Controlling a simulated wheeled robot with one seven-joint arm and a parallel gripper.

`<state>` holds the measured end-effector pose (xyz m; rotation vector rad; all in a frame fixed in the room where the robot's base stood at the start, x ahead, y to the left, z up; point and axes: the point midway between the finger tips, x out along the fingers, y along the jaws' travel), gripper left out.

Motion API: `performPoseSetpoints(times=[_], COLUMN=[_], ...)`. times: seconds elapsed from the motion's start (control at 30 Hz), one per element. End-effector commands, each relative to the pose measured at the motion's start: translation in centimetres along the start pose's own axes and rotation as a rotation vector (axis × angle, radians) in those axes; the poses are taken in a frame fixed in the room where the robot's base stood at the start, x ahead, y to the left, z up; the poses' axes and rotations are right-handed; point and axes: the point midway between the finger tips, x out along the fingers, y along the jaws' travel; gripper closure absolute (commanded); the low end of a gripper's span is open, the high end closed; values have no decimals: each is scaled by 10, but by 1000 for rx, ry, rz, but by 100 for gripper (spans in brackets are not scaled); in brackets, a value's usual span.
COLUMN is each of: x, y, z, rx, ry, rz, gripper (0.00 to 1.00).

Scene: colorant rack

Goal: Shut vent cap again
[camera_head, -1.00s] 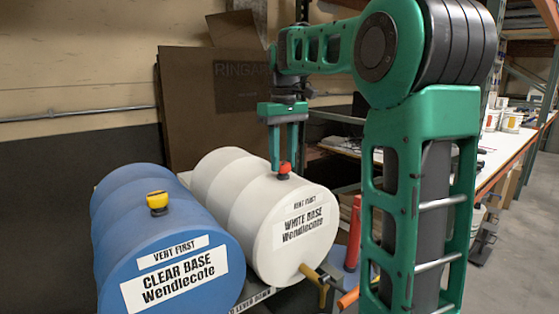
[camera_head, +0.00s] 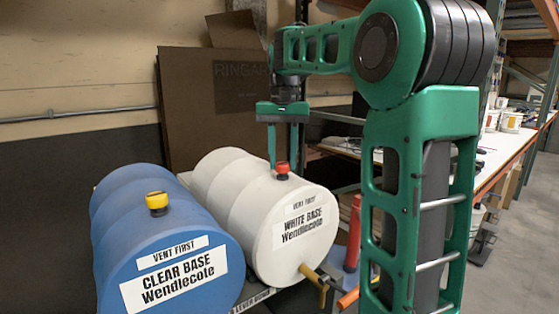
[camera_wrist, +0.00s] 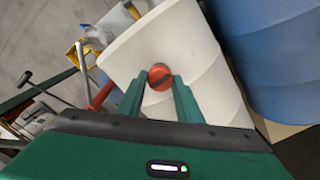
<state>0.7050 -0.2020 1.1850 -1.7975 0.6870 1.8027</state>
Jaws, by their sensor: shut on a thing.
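The white drum (camera_head: 235,205), labelled "WHITE BASE Wendlecote" and "VENT FIRST", lies on its side. A red vent cap (camera_head: 282,168) sits on a dark base on its top. My gripper (camera_head: 281,162) points straight down over it, one finger on each side of the cap. In the wrist view, the red cap (camera_wrist: 159,80) with a dark bar across it sits between the fingertips of my gripper (camera_wrist: 160,82), which is shut on it. The cap's seat on the drum is partly hidden, so I cannot tell how tightly it sits.
A blue drum (camera_head: 160,250) labelled "CLEAR BASE" lies to the left, with a yellow cap (camera_head: 157,203) on top. A brass tap (camera_head: 314,274) juts from the white drum's front. A large cardboard sheet (camera_head: 200,110) stands behind. A workbench (camera_head: 500,160) is at right.

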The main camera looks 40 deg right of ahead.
Motion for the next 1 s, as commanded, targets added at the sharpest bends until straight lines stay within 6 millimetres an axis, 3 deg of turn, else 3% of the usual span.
performPoseSetpoints(times=[0.6,0.63,0.7,1.0], x=[-3,-3,-2,-1], y=[-4,-4,-4,-2], z=[-1,-1,0,0], rx=[35,34,35,39], ry=[10,10,9,4], rz=[-5,-5,-4,-2], gripper=[90,66,49,49])
